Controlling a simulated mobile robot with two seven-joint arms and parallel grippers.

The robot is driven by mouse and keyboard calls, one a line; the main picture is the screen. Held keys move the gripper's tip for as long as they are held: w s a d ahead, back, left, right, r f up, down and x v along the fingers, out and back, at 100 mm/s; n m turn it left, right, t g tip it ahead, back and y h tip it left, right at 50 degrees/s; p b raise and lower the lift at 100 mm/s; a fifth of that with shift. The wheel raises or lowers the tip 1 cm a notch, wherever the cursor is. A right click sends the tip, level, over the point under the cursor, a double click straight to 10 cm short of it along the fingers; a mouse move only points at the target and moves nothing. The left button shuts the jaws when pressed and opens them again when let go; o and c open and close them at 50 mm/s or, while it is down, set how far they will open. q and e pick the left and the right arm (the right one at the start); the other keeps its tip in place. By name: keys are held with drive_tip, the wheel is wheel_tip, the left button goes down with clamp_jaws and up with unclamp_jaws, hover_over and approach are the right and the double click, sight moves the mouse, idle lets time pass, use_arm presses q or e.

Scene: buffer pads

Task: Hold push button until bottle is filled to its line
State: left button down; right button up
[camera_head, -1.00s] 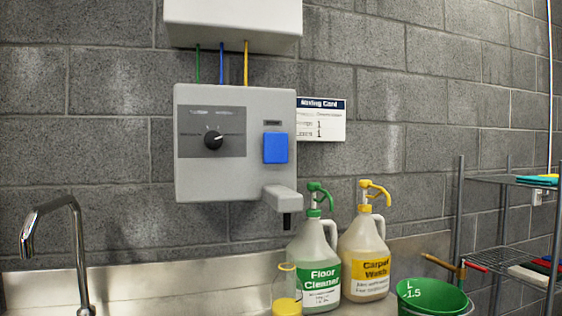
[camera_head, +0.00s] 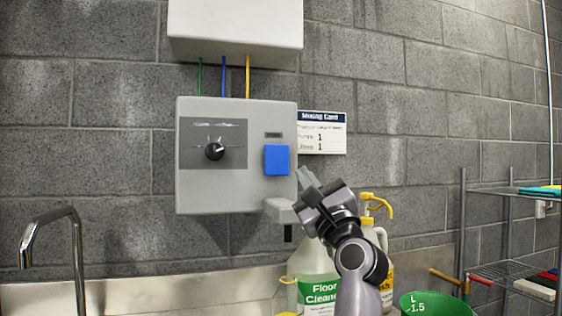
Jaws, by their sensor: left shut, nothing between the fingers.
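The blue push button (camera_head: 277,160) is on the right side of the grey dispenser (camera_head: 210,190) on the wall. The dispenser's black nozzle (camera_head: 288,233) hangs below its lower right spout. My left gripper (camera_head: 306,178) is shut and empty, just right of and slightly below the button, with a visible gap in the picture; I cannot tell the depth between them. A small bottle with a yellow part (camera_head: 287,283) stands low under the nozzle, mostly cut off by the bottom edge. Its line and fill level cannot be seen. My right gripper is not in view.
A green-labelled Floor Cleaner jug (camera_head: 316,290) and a jug with a yellow pump (camera_head: 376,204) stand behind my arm. A green bucket (camera_head: 435,304) is at lower right. A faucet (camera_head: 75,250) is at left, a wire shelf (camera_head: 500,270) at right. A mixing card (camera_head: 322,133) hangs beside the dispenser.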

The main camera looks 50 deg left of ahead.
use_arm(q)
drive_tip(key=r+n+h, duration=0.1)
drive_tip(key=n+h, duration=0.1)
drive_tip(key=n, duration=0.1)
drive_tip(key=a+r+n+h, duration=0.1)
drive_tip(key=n+h, duration=0.1)
drive_tip(key=n, duration=0.1)
drive_tip(key=r+n+h, duration=0.2)
drive_tip(key=n+h, duration=0.1)
drive_tip(key=shift+w+a+r, duration=0.1)
drive_tip(key=shift+w+a, duration=0.1)
drive_tip(key=shift+a, duration=0.1)
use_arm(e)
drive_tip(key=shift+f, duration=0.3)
use_arm(q)
drive_tip(key=shift+a, duration=0.1)
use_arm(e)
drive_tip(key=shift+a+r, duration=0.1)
